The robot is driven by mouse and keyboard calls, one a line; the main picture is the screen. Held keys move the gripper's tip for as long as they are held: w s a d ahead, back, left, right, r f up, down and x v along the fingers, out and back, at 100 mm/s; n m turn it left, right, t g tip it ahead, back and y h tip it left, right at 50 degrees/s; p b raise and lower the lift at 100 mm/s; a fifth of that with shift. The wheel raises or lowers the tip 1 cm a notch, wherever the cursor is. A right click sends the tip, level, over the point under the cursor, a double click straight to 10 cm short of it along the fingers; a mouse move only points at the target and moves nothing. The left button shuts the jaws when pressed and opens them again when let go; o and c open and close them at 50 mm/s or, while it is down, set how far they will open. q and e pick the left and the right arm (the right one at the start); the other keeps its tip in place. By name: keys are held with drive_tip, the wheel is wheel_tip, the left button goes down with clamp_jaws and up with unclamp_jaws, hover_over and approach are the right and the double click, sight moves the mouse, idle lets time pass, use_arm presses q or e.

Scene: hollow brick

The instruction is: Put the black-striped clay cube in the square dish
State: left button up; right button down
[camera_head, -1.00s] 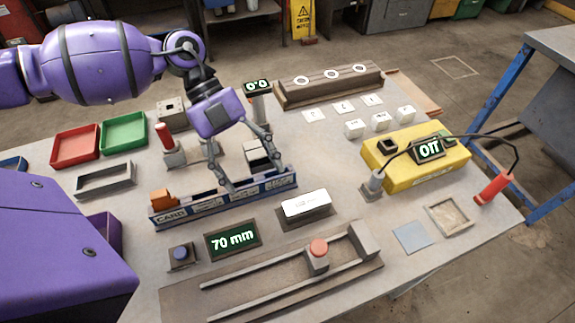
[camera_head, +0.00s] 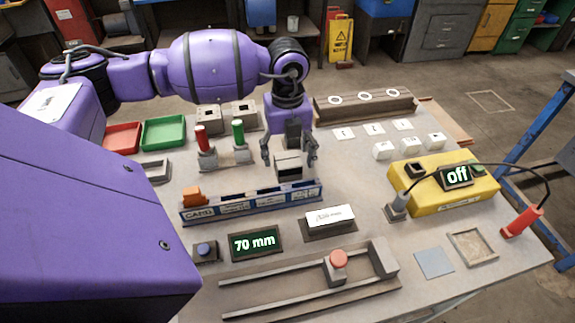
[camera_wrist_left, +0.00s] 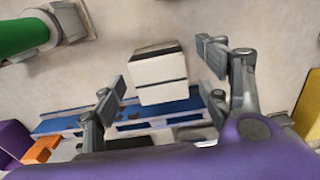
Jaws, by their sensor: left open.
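The black-striped clay cube (camera_head: 291,167) is whitish with thin dark stripes and stands on the table just behind the blue card rack (camera_head: 250,205). It also shows in the left wrist view (camera_wrist_left: 160,80). My left gripper (camera_head: 290,158) is open, pointing down, with one finger on each side of the cube. In the left wrist view, gaps show between the cube and both fingers (camera_wrist_left: 165,72). A shallow square dish (camera_head: 455,238) with a pale rim lies empty at the right front of the table. My right gripper is not in view.
Red and green upright handles (camera_head: 238,140) stand left of the cube. A yellow box (camera_head: 440,203) with a cable and red plug (camera_head: 522,222) stands at the right. White blocks (camera_head: 383,151), a white-topped block (camera_head: 329,217) and a slider track (camera_head: 310,290) surround the clear middle.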

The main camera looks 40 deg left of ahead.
use_arm(q)
drive_tip(key=shift+f, duration=0.85)
drive_tip(key=c, duration=1.5)
drive_tip(key=shift+r, duration=0.1)
